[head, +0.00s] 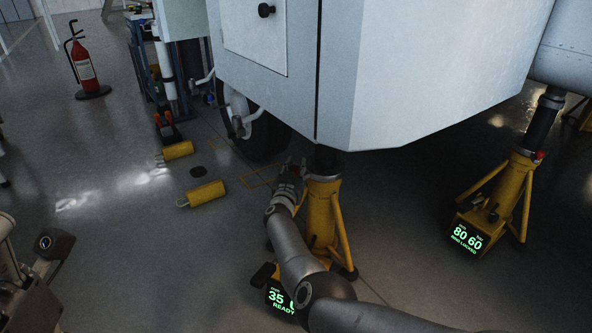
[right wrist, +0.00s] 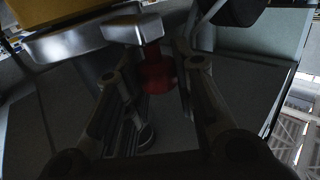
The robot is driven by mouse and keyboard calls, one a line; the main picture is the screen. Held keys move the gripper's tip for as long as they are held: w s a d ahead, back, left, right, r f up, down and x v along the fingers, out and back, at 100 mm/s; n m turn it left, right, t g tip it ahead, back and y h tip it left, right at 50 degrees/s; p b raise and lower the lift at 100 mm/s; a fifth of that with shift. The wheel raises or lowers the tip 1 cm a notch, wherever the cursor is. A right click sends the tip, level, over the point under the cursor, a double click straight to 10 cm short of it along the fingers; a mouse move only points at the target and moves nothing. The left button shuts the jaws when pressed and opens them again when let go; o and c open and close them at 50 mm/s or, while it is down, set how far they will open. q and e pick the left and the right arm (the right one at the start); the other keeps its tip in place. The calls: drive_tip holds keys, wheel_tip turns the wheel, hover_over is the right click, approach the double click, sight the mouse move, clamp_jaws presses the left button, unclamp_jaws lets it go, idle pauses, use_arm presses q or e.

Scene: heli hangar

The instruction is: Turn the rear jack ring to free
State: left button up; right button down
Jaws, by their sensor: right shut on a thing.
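A yellow jack (head: 322,212) stands under the white fuselage in the middle of the head view. Its display (head: 281,299) reads READY below a figure of 35; my arm covers part of it. My right gripper (head: 291,171) is at the collar at the top of this jack, on its left side. In the right wrist view a red knob (right wrist: 157,76) sits between the fingers of my right gripper (right wrist: 166,88), under a pale metal tab (right wrist: 133,29). The gripper is shut on this knob.
A second yellow jack (head: 512,190) at the right shows 80 60 and RING LOCKED. A wheel (head: 268,137) is left of the near jack. Two yellow cylinders (head: 207,194) lie on the floor, with a fire extinguisher (head: 84,66) behind. The white fuselage (head: 400,75) overhangs closely.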

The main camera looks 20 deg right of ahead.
drive_tip(key=shift+w+r, duration=0.1)
drive_tip(key=shift+r, duration=0.1)
drive_tip(key=c, duration=1.2)
unclamp_jaws()
drive_tip(key=shift+w+a+f, duration=0.1)
drive_tip(key=shift+f, duration=0.05)
